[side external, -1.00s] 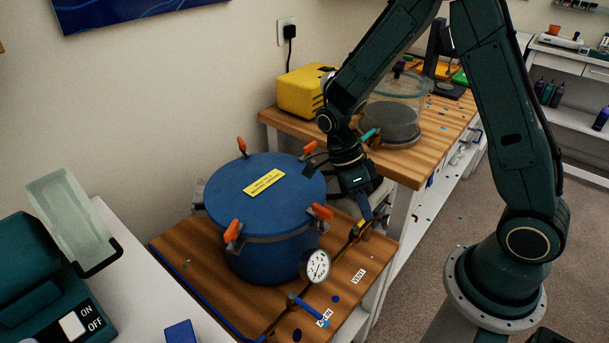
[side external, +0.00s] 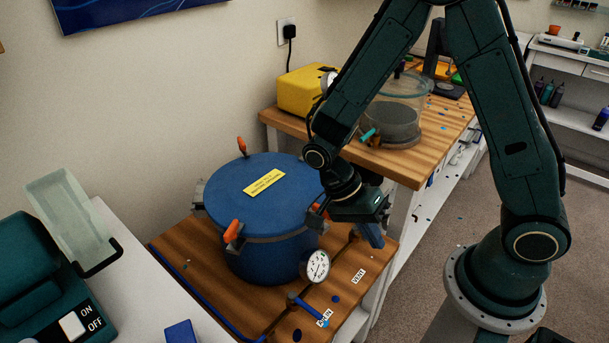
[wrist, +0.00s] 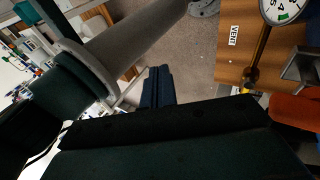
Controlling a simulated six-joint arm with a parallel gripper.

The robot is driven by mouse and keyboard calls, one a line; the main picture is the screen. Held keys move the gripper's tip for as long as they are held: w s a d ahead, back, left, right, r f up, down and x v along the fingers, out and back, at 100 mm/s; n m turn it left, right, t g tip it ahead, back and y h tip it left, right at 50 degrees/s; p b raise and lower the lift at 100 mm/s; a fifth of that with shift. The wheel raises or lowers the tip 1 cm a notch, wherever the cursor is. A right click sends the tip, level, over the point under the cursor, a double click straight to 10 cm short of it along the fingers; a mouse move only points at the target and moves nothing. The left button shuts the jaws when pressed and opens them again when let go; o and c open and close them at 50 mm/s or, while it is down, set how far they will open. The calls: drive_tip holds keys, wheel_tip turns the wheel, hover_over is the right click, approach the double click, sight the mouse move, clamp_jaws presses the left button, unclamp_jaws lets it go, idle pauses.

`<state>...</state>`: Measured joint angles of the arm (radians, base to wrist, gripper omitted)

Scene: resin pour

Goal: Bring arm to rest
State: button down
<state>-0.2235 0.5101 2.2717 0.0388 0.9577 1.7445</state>
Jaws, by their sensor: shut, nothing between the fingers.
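My gripper (side external: 371,233) is beside the right side of the blue pressure pot (side external: 265,255), just right of the orange clamp handle there. Its fingers point down and to the right. In the wrist view the fingertips (wrist: 158,85) are together with nothing between them. The pot has its lid on, with a yellow label (side external: 264,182) on top and orange clamp handles around the rim. My wrist hides part of the lid's right edge.
A pressure gauge (side external: 315,266) and a blue-handled valve (side external: 305,306) are at the pot's front right. Behind stands a wooden bench (side external: 405,170) with a clear chamber (side external: 390,112) and a yellow pump (side external: 305,90). Open floor lies to the right.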

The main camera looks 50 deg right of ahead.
drive_tip(key=shift+r, duration=0.1)
drive_tip(key=s+d+r+n+t+y, duration=0.1)
drive_tip(key=s+d+r+n+t, duration=0.1)
drive_tip(key=r+n+t, duration=0.4)
drive_tip(key=s+d+r+n+t, duration=0.2)
drive_tip(key=r+n+t, duration=0.4)
drive_tip(key=r+n, duration=0.5)
wheel_tip(320, 180, up, 5)
drive_tip(key=shift+s+d+r+n+y, duration=0.2)
drive_tip(key=shift+s+n+y, duration=0.1)
drive_tip(key=shift+n+y, duration=0.1)
